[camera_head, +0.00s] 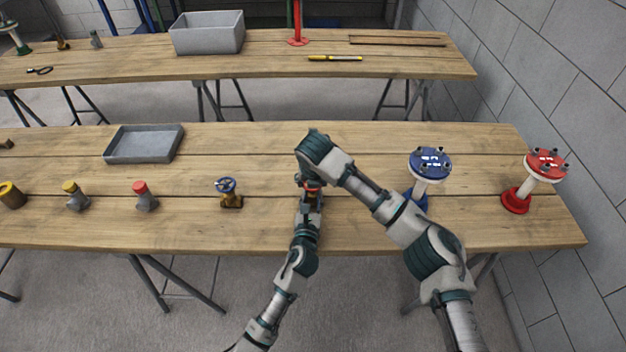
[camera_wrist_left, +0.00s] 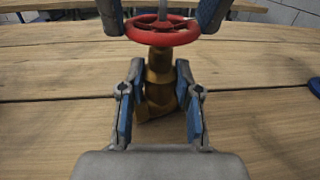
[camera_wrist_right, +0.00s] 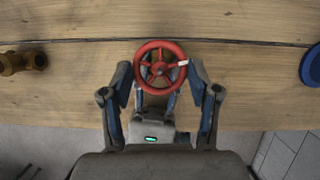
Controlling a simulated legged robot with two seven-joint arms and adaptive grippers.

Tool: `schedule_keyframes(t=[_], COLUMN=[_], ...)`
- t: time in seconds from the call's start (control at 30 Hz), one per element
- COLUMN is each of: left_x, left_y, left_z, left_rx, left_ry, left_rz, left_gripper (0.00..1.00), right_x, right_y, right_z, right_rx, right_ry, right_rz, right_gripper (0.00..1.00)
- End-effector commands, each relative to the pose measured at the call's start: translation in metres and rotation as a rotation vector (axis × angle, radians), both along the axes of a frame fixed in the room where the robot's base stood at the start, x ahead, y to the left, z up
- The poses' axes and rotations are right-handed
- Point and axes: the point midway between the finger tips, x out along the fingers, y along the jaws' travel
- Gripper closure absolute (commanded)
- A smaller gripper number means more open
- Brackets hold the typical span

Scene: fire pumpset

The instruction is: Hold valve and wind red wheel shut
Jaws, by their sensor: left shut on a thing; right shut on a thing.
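The valve has a brass body (camera_wrist_left: 160,85) and a red wheel (camera_wrist_left: 163,32) on top, and stands upright on the near table. My left gripper (camera_wrist_left: 160,100) comes in low from the front, its fingers shut on the brass body from both sides. My right gripper (camera_wrist_right: 161,80) comes down from above, its fingers on either side of the red wheel's rim, shut on it. The wheel with its spokes and a small white mark shows in the right wrist view (camera_wrist_right: 160,67). In the head view my right arm hides most of the valve.
A brass valve with a blue wheel (camera_head: 230,193) stands left of my grippers. Further left are fittings with red (camera_head: 143,195) and yellow caps (camera_head: 75,194) and a grey tray (camera_head: 145,144). Blue (camera_head: 430,163) and red (camera_head: 546,165) flanged pipes stand on the right.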

Motion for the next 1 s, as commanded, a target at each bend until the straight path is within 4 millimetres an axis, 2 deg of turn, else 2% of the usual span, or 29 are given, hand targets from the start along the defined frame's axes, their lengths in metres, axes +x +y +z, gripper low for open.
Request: schedule_keyframes(t=[0.7, 1.0], left_x=[-0.0001, -0.0004], left_y=[0.0007, 0.0004], left_z=[-0.0006, -0.0005], left_rx=[0.003, 0.002], left_ry=[0.000, 0.000], left_rz=[0.002, 0.001], left_gripper=[1.00, 1.00], right_x=[0.0034, 0.0074], right_y=[0.0045, 0.0061], right_z=[-0.0010, 0.0010], right_rx=[-0.011, -0.009], right_ry=[-0.003, -0.007], right_rz=[-0.655, -0.850], right_gripper=[0.74, 0.73])
